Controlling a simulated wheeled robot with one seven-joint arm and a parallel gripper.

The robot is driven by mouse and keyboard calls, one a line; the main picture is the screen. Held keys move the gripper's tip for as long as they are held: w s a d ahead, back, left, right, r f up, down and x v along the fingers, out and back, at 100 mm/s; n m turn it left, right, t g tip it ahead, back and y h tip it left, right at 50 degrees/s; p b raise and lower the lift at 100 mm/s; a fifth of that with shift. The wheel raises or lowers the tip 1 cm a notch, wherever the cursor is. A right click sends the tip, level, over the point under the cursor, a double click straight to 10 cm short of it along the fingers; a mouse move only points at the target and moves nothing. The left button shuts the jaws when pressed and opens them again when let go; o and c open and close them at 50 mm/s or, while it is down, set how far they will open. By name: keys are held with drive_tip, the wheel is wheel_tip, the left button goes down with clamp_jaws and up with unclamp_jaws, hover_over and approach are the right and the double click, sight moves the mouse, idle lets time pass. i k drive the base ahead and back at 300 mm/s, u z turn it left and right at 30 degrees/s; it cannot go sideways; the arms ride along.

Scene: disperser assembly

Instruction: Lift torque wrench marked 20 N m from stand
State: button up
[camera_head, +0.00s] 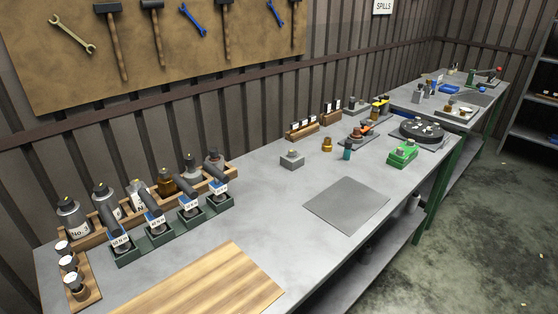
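Several dark-handled torque wrenches stand tilted in a row of green stand holders (159,239) at the left of the grey bench. Each carries a small white and blue label ending in what looks like "N m". The wrenches are the leftmost one (112,219), one to its right (149,203), a third (180,186) and the rightmost (213,170). The numbers are too small to read surely, so I cannot tell which is marked 20 N m. All are seated in the stand. My gripper is not in view.
Bottles in a wooden rack (88,230) stand close behind the wrenches. A wooden block with white-topped jars (84,292) is at the left. A wooden board (205,282) lies in front. A grey mat (346,205) and small fixtures lie right. The bench middle (255,205) is clear.

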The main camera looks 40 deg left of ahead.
sight(217, 186)
drive_tip(key=i, duration=0.65)
drive_tip(key=u, duration=1.15)
drive_tip(key=i, duration=0.45)
drive_tip(key=u, duration=1.05)
drive_tip(key=i, duration=0.25)
drive_tip(key=u, duration=0.45)
